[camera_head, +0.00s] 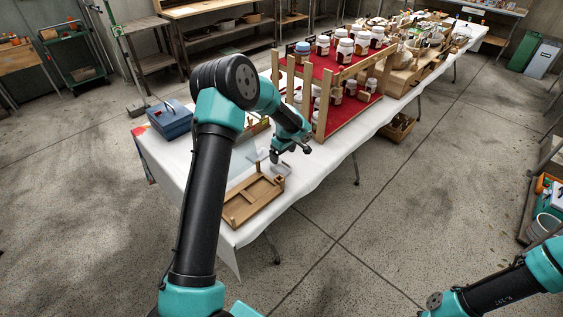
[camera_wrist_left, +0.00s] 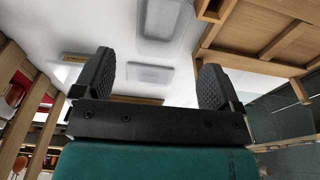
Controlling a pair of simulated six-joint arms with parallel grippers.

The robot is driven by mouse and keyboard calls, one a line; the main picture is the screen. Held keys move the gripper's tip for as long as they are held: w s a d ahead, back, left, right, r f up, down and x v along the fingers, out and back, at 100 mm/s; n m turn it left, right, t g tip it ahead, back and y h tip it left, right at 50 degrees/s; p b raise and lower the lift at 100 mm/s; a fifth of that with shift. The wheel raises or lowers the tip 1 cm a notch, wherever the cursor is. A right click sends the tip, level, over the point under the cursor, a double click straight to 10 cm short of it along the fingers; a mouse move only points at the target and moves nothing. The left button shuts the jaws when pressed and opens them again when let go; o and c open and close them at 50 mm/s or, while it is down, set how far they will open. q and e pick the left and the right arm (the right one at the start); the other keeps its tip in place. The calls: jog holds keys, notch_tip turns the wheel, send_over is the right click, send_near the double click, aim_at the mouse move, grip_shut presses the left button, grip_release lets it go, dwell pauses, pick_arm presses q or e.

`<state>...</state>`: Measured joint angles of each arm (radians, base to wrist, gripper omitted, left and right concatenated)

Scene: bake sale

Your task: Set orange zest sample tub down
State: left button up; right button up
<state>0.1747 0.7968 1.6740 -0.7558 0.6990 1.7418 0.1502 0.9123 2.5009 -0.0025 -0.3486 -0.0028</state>
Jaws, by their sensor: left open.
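Several pale, see-through sample tubs stand on the white-covered table. In the left wrist view one tub (camera_wrist_left: 150,73) lies between and beyond my open fingers, a second tub (camera_wrist_left: 162,22) is above it in the picture, and a third tub (camera_wrist_left: 88,70) with an orange-yellow label is partly hidden by the left finger. I cannot tell which holds orange zest. My left gripper (camera_head: 289,153) is open, with nothing seen held, over the table near a clear tub (camera_head: 281,170). It also shows in the left wrist view (camera_wrist_left: 153,85). My right gripper is out of view.
A divided wooden tray (camera_head: 232,212) lies near the front table edge, close to my left gripper. A wooden rack (camera_head: 320,120) with red shelves and several jars stands behind it. A blue box (camera_head: 171,124) sits at the left end of the white-covered table (camera_head: 160,150).

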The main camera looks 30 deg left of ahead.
pick_arm(q)
jog(key=shift+s+d+r, duration=0.1)
jog(key=shift+d+r, duration=0.1)
jog(key=shift+r, duration=1.45)
jog(key=shift+o, duration=0.4)
notch_tip(320, 180, up, 7)
jog(key=a+h, duration=0.1)
jog(key=shift+a+f, duration=0.15)
jog(key=shift+a, duration=0.05)
jog(key=shift+f, duration=0.1)
notch_tip(320, 180, down, 12)
jog(key=shift+f, duration=0.1)
